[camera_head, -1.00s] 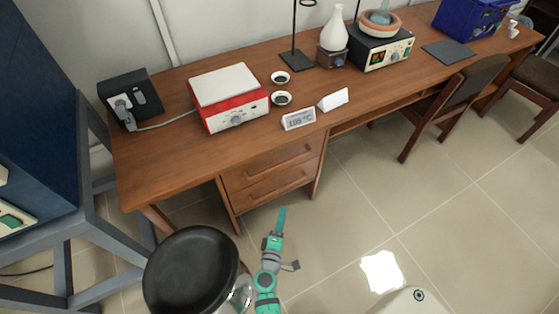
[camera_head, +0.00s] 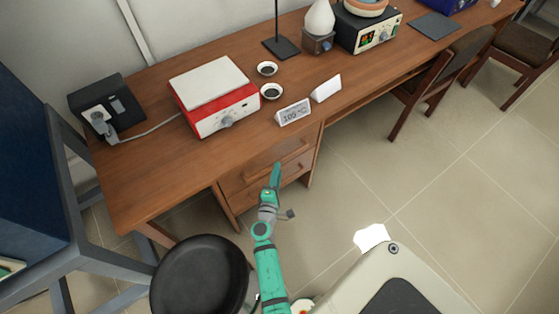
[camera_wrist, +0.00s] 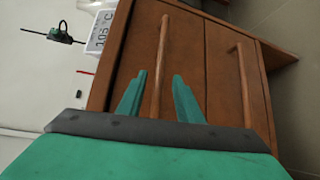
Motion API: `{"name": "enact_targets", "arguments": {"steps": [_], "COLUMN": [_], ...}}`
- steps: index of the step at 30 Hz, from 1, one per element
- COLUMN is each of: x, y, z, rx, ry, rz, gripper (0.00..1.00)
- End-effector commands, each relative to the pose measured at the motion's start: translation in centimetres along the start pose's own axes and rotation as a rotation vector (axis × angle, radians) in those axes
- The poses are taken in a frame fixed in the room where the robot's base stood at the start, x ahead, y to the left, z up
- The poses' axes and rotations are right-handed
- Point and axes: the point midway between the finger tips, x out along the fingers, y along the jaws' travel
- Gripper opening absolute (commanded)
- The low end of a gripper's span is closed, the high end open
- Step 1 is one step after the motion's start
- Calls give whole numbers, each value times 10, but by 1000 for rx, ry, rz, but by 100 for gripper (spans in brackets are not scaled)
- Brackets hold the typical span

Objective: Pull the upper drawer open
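The wooden upper drawer (camera_head: 257,160) is under the left part of the desk and looks shut. In the wrist view, its front (camera_wrist: 134,50) carries a long bar handle (camera_wrist: 161,60). My gripper (camera_head: 276,167) is in front of the drawers and partly covers them in the head view. The wrist view shows my gripper (camera_wrist: 158,85) open, one finger on each side of the upper handle. I cannot tell whether a finger touches it. The lower drawer (camera_wrist: 218,60) has a similar handle (camera_wrist: 243,85) outside the fingers.
The desk top (camera_head: 155,175) holds a red-and-white device (camera_head: 215,97), small dishes, and a display sign (camera_head: 293,112). A black round pan-like object (camera_head: 202,277) is at lower left. A chair (camera_head: 445,88) stands right. Open tiled floor (camera_head: 365,180) lies right of the drawers.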

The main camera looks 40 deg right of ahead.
Motion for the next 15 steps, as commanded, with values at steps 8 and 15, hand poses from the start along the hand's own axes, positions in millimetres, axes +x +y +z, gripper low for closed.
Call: {"name": "enact_targets", "arguments": {"steps": [8, 15], "x": [46, 62], "y": [0, 0], "z": [0, 0], "rx": [0, 0], "ry": [-1, 0], "rz": [0, 0], "gripper": [32, 32]}}
